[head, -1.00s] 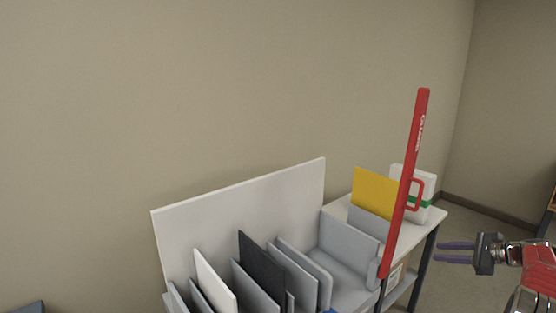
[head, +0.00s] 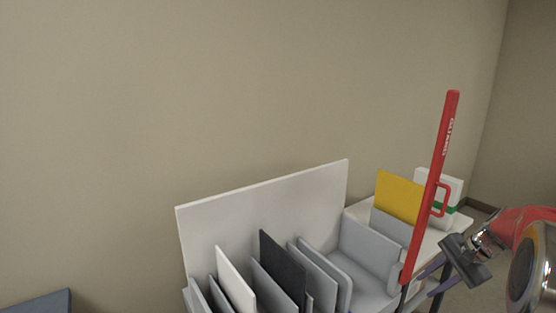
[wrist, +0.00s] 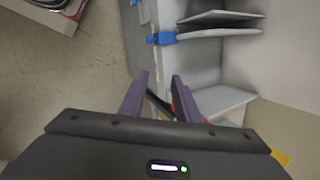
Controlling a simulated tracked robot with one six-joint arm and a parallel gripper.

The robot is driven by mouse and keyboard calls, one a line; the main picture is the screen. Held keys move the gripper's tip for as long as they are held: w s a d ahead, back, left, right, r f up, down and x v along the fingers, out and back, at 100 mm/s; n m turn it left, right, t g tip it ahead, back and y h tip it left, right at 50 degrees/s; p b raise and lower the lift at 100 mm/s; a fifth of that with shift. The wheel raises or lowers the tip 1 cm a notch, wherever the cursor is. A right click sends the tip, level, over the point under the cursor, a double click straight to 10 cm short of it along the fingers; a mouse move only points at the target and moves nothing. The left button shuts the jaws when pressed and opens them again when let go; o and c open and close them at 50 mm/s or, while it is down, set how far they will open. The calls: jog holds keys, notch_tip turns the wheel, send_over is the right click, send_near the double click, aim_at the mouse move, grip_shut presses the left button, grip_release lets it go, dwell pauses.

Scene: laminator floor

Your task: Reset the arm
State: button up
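My gripper (head: 428,275) is at the lower right of the head view, its fingers pointing down and left beside the lower end of a red upright bar (head: 430,190). The bar partly overlaps the fingers there. In the wrist view my gripper (wrist: 161,76) shows its two purple fingers apart, with no object clearly held between them. A dark strip and a bit of red show between and behind the fingers. I cannot tell whether they touch.
A grey sorter (head: 355,270) with upright white, black and grey panels stands before a white back board (head: 265,215). A yellow panel (head: 398,197) and a white box with a green band (head: 452,185) stand behind the bar. Blue clips (wrist: 165,38) show in the wrist view.

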jog(key=s+a+r+n+h, duration=0.1)
jog(key=s+a+r+n, duration=0.2)
jog(key=s+a, duration=0.6)
jog(key=s+a+r+n+t+h, duration=0.1)
jog(key=s+a+r+n, duration=0.2)
jog(key=s+a+n, duration=0.3)
jog(key=s+a+r+n+t+h, duration=0.1)
jog(key=s+a+r+n+h, duration=0.1)
jog(key=s+a, duration=0.9)
jog(key=s+r+n, duration=0.1)
jog(key=n, duration=0.1)
jog(key=shift+s+a+r+n, duration=0.15)
jog(key=shift+a+r+n, duration=0.15)
jog(key=shift+a+r, duration=0.1)
jog(key=shift+o, duration=0.2)
jog(key=shift+s+d, duration=0.1)
dwell(1.3)
